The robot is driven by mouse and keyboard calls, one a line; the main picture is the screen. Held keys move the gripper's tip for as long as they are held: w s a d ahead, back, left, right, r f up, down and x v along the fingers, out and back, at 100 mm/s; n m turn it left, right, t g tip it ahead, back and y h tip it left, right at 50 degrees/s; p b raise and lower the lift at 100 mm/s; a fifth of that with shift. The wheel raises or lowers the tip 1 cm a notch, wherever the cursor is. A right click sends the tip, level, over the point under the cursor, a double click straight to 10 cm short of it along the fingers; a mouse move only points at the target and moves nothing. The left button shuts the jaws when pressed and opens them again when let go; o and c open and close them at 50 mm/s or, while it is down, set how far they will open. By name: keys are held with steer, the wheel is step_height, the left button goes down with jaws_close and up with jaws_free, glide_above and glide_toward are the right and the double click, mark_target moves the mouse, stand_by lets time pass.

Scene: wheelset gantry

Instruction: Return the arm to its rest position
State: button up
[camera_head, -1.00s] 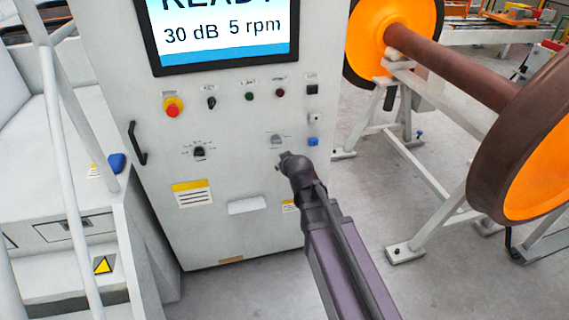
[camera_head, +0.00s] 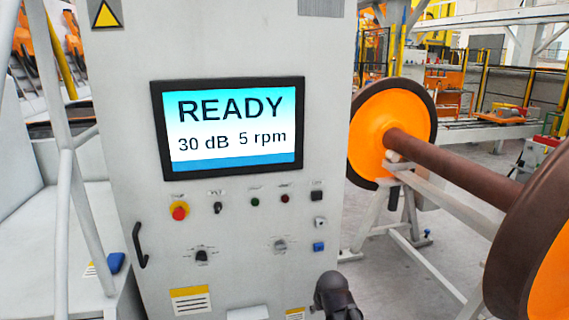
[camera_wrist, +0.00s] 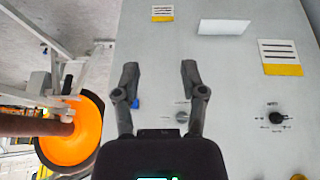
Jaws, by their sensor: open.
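My gripper shows in the wrist view (camera_wrist: 157,85) with its two dark fingers spread apart and nothing between them. It faces the grey control cabinet, with a small knob (camera_wrist: 182,117) beyond the right finger and a blue item by the left finger. In the head view, part of my dark arm (camera_head: 337,297) shows at the bottom, in front of the cabinet (camera_head: 230,225). The fingertips cannot be made out there. The cabinet's screen (camera_head: 232,125) reads READY, 30 dB, 5 rpm.
To the right, an orange-faced wheelset (camera_head: 372,135) with a brown axle (camera_head: 450,165) rests on a pale stand. A white railing (camera_head: 66,200) stands at the left.

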steer(key=s+d+f+m+g, duration=0.1)
steer(key=s+d+g, duration=0.4)
steer(key=s, duration=0.5)
steer(key=shift+s+d+f+m+h, duration=0.35)
steer(key=shift+d+m, duration=0.25)
steer(key=shift+m, duration=0.3)
